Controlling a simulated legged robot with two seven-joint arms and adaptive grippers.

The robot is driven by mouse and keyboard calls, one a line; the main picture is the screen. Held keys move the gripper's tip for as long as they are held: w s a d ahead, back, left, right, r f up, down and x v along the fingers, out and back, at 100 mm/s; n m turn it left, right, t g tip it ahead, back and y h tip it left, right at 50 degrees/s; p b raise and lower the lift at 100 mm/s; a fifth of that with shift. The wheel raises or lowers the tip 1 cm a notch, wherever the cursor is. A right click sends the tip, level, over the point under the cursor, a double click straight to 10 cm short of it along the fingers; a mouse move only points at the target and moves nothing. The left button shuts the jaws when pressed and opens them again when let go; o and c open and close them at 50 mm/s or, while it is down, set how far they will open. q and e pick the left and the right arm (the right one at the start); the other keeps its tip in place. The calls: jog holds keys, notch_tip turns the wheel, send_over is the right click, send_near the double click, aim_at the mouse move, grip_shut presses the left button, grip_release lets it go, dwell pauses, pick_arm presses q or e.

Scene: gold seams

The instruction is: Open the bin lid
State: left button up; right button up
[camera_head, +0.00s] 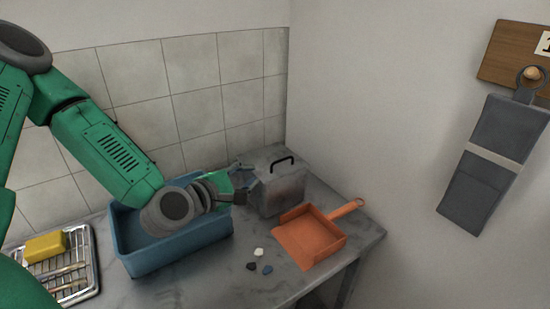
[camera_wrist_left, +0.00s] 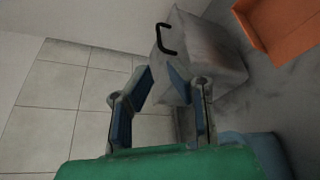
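The bin is a grey metal box (camera_head: 278,192) on the table near the wall corner. Its lid (camera_head: 276,165) lies on top, shut, with a black handle (camera_head: 283,162). In the left wrist view the bin (camera_wrist_left: 215,62) is at upper right, with the black handle (camera_wrist_left: 164,40) on its lid. My left gripper (camera_head: 252,178) is at the bin's left side, beside the lid edge, with its fingers apart and nothing between them. In the left wrist view its two fingers (camera_wrist_left: 160,88) are spread, one overlapping the bin. Contact cannot be told. My right gripper is out of view.
A blue tub (camera_head: 168,258) stands below my left forearm. Several small stones (camera_head: 259,253) lie in front. A rack with a yellow sponge (camera_head: 45,247) is at far left. A grey cloth (camera_head: 492,160) hangs on the right wall.

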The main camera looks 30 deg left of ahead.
aim_at(281, 161)
pick_arm(q)
jog(key=x, duration=0.3)
jog(key=a+x, duration=0.1)
jog(key=x, duration=0.6)
jog(key=shift+w+a+f, duration=0.15)
jog(key=shift+w+a, duration=0.15)
jog(key=shift+w, duration=0.4)
jog(key=shift+w+d, duration=0.5)
jog(key=shift+d, duration=0.3)
jog(key=shift+w+d, duration=0.25)
jog(key=shift+d, duration=0.2)
jog(key=shift+s+a, duration=0.15)
jog(key=shift+a, duration=0.15)
grip_shut()
jog(key=shift+a+f, duration=0.15)
jog(key=shift+a, duration=0.1)
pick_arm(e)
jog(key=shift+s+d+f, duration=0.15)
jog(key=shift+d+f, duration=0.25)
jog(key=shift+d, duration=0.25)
